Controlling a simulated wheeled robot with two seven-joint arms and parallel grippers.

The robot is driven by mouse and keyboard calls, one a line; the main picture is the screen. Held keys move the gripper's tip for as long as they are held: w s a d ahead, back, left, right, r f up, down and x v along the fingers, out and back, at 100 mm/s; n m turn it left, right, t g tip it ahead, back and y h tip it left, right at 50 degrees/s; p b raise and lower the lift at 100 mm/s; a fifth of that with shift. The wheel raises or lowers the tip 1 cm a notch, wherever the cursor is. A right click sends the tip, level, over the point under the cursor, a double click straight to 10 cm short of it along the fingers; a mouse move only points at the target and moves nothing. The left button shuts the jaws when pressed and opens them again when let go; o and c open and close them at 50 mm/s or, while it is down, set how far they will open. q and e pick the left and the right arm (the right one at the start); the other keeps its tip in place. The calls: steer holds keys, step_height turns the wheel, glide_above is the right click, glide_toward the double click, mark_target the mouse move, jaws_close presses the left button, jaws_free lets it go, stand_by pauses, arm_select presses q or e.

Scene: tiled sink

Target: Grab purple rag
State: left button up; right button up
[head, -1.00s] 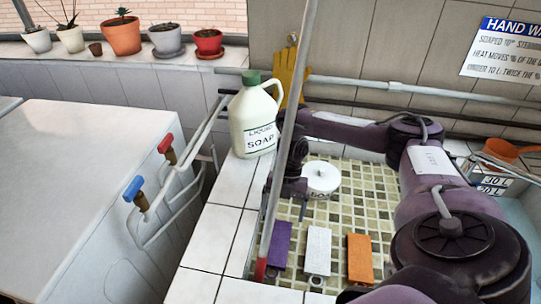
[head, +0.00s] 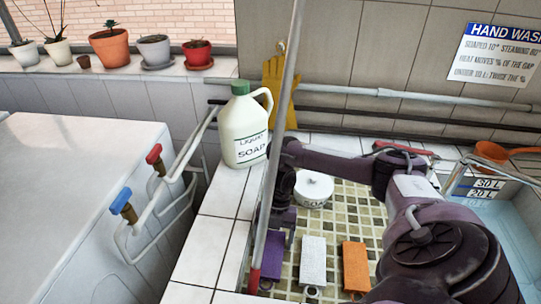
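The purple rag (head: 268,253) lies at the left of a row of three flat pieces on the green tiled sink floor, in the head view. A grey pole passes in front of its left side. My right arm reaches in from the right, and my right gripper (head: 280,222) points down just above the far end of the purple rag. The gripper is dark and partly behind the pole, so its fingers do not show clearly. I cannot tell whether it touches the rag. My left gripper is out of view.
A white piece (head: 313,262) and an orange piece (head: 355,266) lie to the right of the rag. A round white soap container (head: 314,188) stands behind them. A soap jug (head: 243,132) stands on the white tiled ledge (head: 212,235). The grey pole (head: 276,150) crosses the view.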

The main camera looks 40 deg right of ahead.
steer(key=c, duration=0.8)
steer(key=shift+o, duration=0.2)
steer(key=shift+r, duration=0.15)
